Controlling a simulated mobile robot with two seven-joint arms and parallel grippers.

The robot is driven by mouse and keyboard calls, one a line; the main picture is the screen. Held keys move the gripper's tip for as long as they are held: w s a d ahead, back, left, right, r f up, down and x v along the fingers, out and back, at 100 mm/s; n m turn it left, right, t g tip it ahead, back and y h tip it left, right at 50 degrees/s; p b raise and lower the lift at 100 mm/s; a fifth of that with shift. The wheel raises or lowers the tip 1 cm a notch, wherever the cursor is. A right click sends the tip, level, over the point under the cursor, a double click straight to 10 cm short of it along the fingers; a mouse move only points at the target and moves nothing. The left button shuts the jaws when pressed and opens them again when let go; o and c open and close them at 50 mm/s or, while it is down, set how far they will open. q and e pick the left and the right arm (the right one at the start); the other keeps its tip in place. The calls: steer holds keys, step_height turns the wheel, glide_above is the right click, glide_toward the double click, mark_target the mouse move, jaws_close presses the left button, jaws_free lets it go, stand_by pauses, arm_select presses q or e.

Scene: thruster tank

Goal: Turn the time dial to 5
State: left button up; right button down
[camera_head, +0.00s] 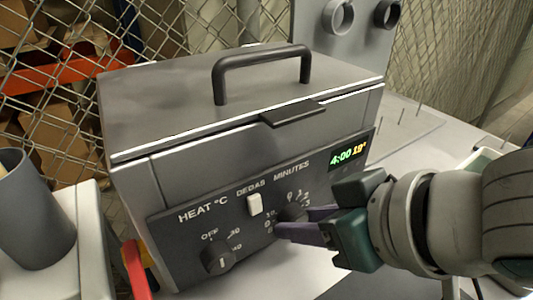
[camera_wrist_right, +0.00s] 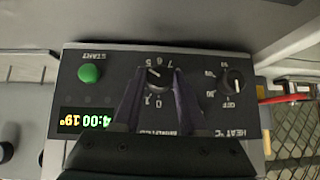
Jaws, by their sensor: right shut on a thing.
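The grey tank (camera_head: 210,110) stands closed on the table, with a dark control panel on its front. The time dial (camera_head: 292,212), marked MINUTES, is a dark knob partly hidden by my gripper. In the right wrist view, upside down, the time dial (camera_wrist_right: 157,76) has a white mark and numbers around it. The display (camera_head: 348,154) reads 4:00 in green and 19° in yellow. My right gripper (camera_head: 284,222) is shut on the time dial, with its purple fingers on either side of the knob. My left gripper is not in view.
The heat knob (camera_head: 218,257) and white degas switch (camera_head: 254,204) sit left of the dial. The green START button (camera_wrist_right: 89,73) shows in the wrist view. A black lid handle (camera_head: 262,65) tops the tank. A grey cylinder (camera_head: 35,215) stands at left; a chain-link fence is behind.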

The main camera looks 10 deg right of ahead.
steer(key=shift+d+m+y+p, duration=0.15)
steer(key=shift+m+y+p, duration=0.25)
steer(key=shift+y+p, duration=0.3)
steer(key=shift+m+g+y, duration=0.3)
steer(key=shift+y, duration=0.2)
steer(key=shift+w+d+f+m+y+b, duration=0.15)
steer(key=shift+f+m+y+b, duration=0.15)
steer(key=shift+y+b, duration=0.3)
steer(key=shift+r+m+g+y+b, duration=0.15)
steer(key=shift+m+g+y+b, duration=0.15)
steer(key=shift+y+b, duration=0.2)
steer(key=shift+c, duration=2.2)
jaws_free()
